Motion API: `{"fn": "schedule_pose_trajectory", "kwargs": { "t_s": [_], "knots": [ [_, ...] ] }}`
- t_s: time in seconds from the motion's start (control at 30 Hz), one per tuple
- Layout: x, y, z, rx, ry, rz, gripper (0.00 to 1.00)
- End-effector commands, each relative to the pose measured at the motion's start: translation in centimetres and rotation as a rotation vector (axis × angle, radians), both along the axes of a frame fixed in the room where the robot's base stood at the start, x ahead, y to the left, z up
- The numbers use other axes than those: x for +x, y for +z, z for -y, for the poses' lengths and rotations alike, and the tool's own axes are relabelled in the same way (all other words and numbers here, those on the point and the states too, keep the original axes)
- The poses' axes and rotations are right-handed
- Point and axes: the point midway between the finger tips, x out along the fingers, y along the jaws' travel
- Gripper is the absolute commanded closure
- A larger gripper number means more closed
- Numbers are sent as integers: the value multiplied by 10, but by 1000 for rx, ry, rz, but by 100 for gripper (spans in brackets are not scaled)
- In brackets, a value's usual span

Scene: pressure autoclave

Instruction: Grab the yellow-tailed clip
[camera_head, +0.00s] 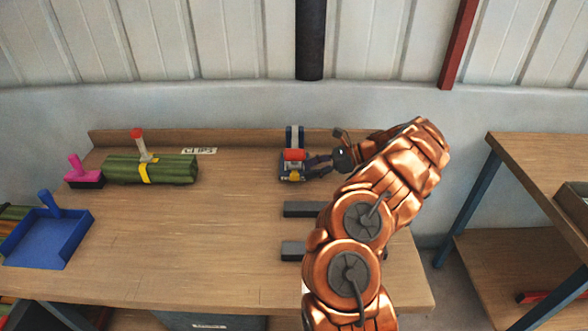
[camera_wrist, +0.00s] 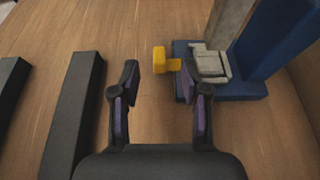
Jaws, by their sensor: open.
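The yellow tail (camera_wrist: 160,60) shows in the wrist view as a small yellow block, just beyond the gap between my fingertips. It joins a grey blocky part (camera_wrist: 210,64), which I take to be the clip's body, at a blue holder (camera_wrist: 240,88). My gripper (camera_wrist: 160,82) is open, with nothing between its fingers. Its right fingertip is close to the holder; I cannot tell if they touch. In the head view my gripper (camera_head: 318,165) is at the right side of the holder with a red-topped part (camera_head: 294,155).
Two dark bars (camera_head: 303,209) (camera_head: 293,250) lie on the wooden table (camera_head: 200,240) in front of the holder. A green bundle (camera_head: 175,170) with a yellow band, a pink-handled block (camera_head: 84,176) and a blue tray (camera_head: 48,240) are at left. The table's middle is clear.

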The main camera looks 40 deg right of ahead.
Motion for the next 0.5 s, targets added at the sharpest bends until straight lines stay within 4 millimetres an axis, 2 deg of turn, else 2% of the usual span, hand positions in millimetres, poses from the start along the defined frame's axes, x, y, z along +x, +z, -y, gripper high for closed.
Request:
{"fn": "schedule_pose_trajectory", "kwargs": {
  "t_s": [0.3, 0.5],
  "knots": [
    [17, -15, -27, 3, 6, -1, 54],
    [27, -23, -36, -2, -1, 0, 54]
  ]
}}
